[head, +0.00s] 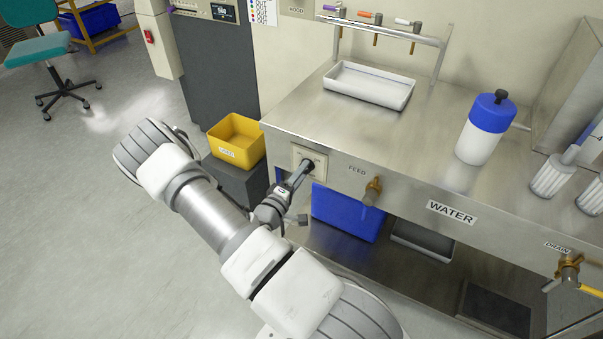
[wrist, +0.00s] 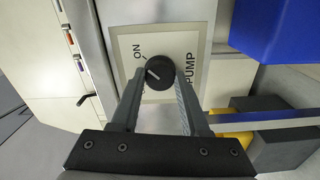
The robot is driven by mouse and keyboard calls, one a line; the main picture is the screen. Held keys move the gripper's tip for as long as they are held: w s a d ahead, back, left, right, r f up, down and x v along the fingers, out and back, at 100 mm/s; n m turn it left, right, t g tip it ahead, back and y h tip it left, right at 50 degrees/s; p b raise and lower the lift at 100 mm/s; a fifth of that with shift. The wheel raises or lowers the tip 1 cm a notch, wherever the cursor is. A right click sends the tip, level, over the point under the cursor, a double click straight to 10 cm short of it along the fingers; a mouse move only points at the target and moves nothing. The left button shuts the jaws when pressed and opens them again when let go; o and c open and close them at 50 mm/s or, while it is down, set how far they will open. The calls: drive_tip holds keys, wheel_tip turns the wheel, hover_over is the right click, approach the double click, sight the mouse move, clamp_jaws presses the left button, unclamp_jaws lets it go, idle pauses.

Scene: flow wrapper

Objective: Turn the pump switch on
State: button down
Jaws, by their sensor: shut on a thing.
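The pump switch is a round black knob (wrist: 160,72) on a pale square plate (wrist: 205,35) marked ON and PUMP, seen in the wrist view. A light mark on the knob slants toward the left of that picture. I cannot tell exactly which label it points at, as the left finger covers part of the lettering. My gripper (wrist: 161,75) has one finger on each side of the knob and is shut on it. In the head view my gripper (head: 299,177) reaches the switch plate (head: 309,154) on the bench's front panel, hiding most of the knob.
On the panel to the right are the FEED valve (head: 372,191) and DRAIN valve (head: 569,268). A blue bin (head: 347,212) sits below the panel, and a yellow bin (head: 237,139) stands left of it. A blue-capped bottle (head: 484,128) and white tray (head: 369,84) stand on the bench.

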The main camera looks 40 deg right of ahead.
idle(0.3)
drive_tip(key=shift+c, duration=2)
unclamp_jaws()
drive_tip(key=p+v, duration=0.2)
drive_tip(key=v, duration=1.5)
drive_tip(key=shift+a, duration=0.25)
drive_tip(key=shift+s, duration=0.1)
